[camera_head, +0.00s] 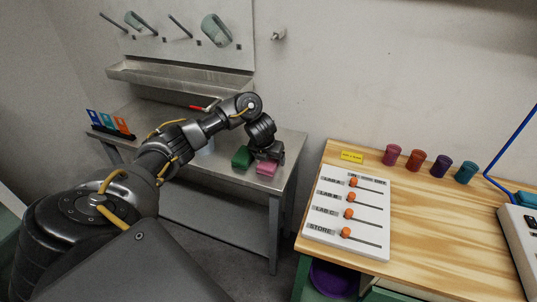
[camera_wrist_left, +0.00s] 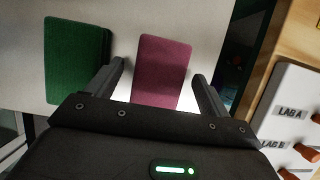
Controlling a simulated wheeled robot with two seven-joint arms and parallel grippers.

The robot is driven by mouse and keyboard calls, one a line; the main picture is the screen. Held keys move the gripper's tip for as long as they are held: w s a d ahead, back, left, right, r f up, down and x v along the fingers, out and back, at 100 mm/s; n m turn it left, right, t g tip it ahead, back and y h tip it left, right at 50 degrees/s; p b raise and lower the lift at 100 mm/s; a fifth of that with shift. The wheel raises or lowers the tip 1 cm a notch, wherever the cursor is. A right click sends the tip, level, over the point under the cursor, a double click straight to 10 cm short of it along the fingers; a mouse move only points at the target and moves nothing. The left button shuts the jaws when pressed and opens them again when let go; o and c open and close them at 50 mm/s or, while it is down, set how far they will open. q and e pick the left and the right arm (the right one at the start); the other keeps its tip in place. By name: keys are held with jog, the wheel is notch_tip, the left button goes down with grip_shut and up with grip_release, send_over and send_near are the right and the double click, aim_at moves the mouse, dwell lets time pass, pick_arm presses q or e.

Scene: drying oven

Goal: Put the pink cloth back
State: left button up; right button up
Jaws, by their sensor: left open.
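The pink cloth (camera_head: 267,168) is a small folded block near the right front corner of the steel table. In the left wrist view the pink cloth (camera_wrist_left: 163,70) lies between and just ahead of my open fingers. My left gripper (camera_head: 266,156) is right at the cloth, pointing down, with its fingers apart; it also shows in the left wrist view (camera_wrist_left: 160,88). A green cloth (camera_head: 242,157) lies just left of the pink one, and in the left wrist view the green cloth (camera_wrist_left: 76,62) is outside the left finger. My right gripper is not in view.
The steel table (camera_head: 226,180) ends close to the cloths. A wooden bench (camera_head: 430,225) with a white slider board (camera_head: 322,228) stands to the right across a gap. Several coloured cups (camera_head: 416,160) stand at its back. A wall rack (camera_head: 180,77) hangs behind.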

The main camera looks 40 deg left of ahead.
pick_arm(q)
jog(key=p+v, duration=0.6)
jog(key=v, duration=0.5)
jog(key=shift+s+r, duration=0.2)
jog(key=shift+r, duration=0.15)
jog(key=shift+d, duration=0.15)
